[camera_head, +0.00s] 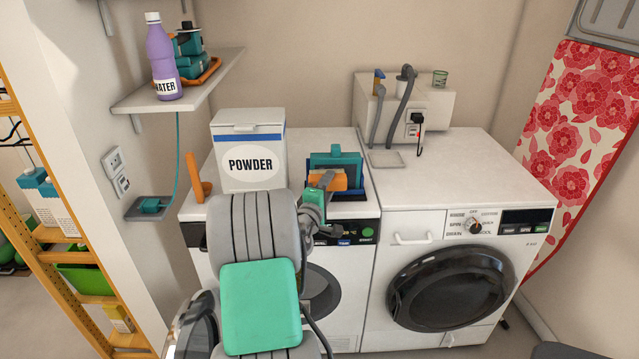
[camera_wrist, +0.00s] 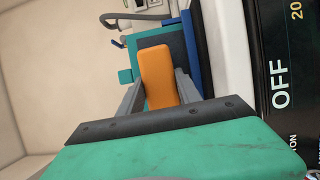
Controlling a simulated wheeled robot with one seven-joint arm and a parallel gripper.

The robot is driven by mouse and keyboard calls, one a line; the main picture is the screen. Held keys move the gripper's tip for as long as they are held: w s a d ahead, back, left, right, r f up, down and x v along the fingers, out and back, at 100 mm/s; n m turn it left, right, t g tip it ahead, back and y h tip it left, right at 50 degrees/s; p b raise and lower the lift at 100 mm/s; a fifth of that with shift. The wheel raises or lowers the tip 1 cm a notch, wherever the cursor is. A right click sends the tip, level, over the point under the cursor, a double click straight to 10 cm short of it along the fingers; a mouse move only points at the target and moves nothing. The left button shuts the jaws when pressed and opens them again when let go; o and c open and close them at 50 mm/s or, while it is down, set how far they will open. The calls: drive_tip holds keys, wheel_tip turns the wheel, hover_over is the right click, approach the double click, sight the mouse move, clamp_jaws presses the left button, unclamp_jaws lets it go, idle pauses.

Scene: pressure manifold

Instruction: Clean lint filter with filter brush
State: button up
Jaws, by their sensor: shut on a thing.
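My gripper (camera_wrist: 157,84) is shut on an orange block-like handle, which I take for the filter brush (camera_wrist: 158,70). The brush also shows in the head view (camera_head: 328,181), at the front of the left machine's top. The lint filter (camera_head: 336,160) seems to be the teal-framed piece with a dark panel, upright just behind the brush. It also shows in the wrist view (camera_wrist: 140,34). My gripper (camera_head: 322,186) is in front of it. The brush's bristles are hidden, so I cannot tell whether they touch the filter.
A white powder box (camera_head: 250,150) stands left of the filter, with an orange upright piece (camera_head: 197,178) beside it. The right machine's top (camera_head: 450,180) is mostly clear. A wall shelf (camera_head: 190,92) holds a purple water bottle (camera_head: 162,58) and a teal appliance (camera_head: 192,60).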

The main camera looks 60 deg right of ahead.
sight(344, 186)
drive_tip(key=shift+s+d+r+p, duration=0.1)
drive_tip(key=shift+s+d+p, duration=0.25)
drive_tip(key=shift+s, duration=0.25)
drive_tip(key=shift+s+d+p, duration=0.3)
drive_tip(key=shift+s+p, duration=0.1)
drive_tip(key=shift+s, duration=0.15)
drive_tip(key=shift+s+d+r+p, duration=0.1)
drive_tip(key=shift+s+d+p, duration=0.25)
drive_tip(key=shift+s, duration=0.25)
drive_tip(key=shift+s+d+f, duration=0.15)
drive_tip(key=shift+s+f, duration=0.05)
drive_tip(key=shift+s, duration=0.05)
drive_tip(key=w, duration=0.1)
drive_tip(key=w+a+b, duration=0.1)
drive_tip(key=w+b, duration=0.1)
drive_tip(key=shift+a+f, duration=0.15)
drive_tip(key=shift+a, duration=0.1)
drive_tip(key=shift+w+a+b, duration=0.2)
drive_tip(key=shift+w+b, duration=0.15)
drive_tip(key=shift+w+a+b, duration=0.35)
drive_tip(key=shift+w+b, duration=0.1)
drive_tip(key=shift+w, duration=0.25)
drive_tip(key=shift+w+a+b, duration=0.3)
drive_tip(key=shift+w+b, duration=0.15)
drive_tip(key=shift+w, duration=0.2)
drive_tip(key=shift+w+a, duration=0.2)
drive_tip(key=shift+w, duration=0.2)
drive_tip(key=shift+r, duration=0.2)
